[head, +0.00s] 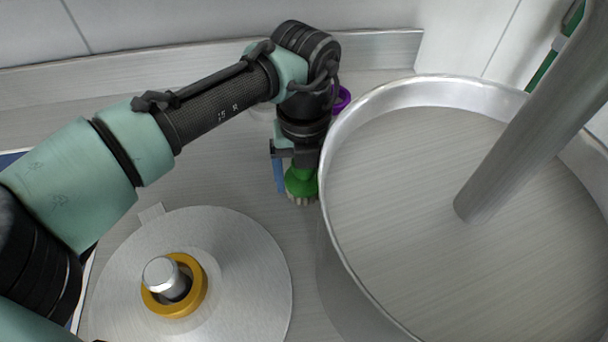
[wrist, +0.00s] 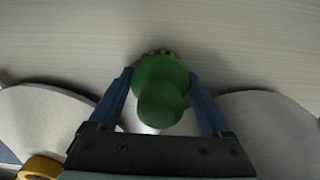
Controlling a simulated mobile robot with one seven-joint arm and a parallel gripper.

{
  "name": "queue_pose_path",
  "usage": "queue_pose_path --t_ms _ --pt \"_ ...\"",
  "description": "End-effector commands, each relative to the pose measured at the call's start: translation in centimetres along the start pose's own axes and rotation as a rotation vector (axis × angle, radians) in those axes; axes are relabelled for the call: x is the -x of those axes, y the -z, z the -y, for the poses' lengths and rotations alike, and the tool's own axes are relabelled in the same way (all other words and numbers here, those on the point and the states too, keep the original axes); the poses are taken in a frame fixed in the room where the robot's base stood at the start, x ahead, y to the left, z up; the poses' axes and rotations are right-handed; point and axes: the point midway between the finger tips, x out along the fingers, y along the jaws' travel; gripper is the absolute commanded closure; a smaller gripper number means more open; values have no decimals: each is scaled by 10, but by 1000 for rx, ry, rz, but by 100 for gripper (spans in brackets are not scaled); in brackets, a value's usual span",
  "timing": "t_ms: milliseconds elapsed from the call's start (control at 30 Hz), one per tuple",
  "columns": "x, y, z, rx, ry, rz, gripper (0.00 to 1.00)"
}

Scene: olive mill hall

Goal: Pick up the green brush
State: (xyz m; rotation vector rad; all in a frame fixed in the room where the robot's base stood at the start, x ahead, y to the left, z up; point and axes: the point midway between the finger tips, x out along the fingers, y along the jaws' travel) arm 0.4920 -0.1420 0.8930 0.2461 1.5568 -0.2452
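The green brush (head: 301,182) has a round knob and pale bristles pointing down at the counter. It stands close to the left wall of the big metal vat. My gripper (head: 297,188) is over it, pointing down. One blue finger shows to the left of the brush; the other is hidden in the head view. In the wrist view, the brush (wrist: 160,97) is between the two blue fingers of my gripper (wrist: 160,73). The fingers are spread wide, with gaps beside the knob. The tips are near the wider brush head; any contact there is unclear.
The big metal vat (head: 345,235) with a slanted metal post (head: 520,140) is right beside my gripper. A round metal lid (head: 240,270) with a yellow ring (head: 203,290) lies at front left. A purple object (head: 343,98) is partly hidden behind my wrist. A wall closes the back.

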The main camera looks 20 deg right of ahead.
Motion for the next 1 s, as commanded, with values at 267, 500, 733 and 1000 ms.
queue_pose_path --t_ms 267,500,733,1000 --pt "0 0 0 0 1 0 74" --pt "1 0 0 0 1 1 81" --pt "26 0 0 0 2 2 81" --pt "80 -1 0 0 2 3 81"
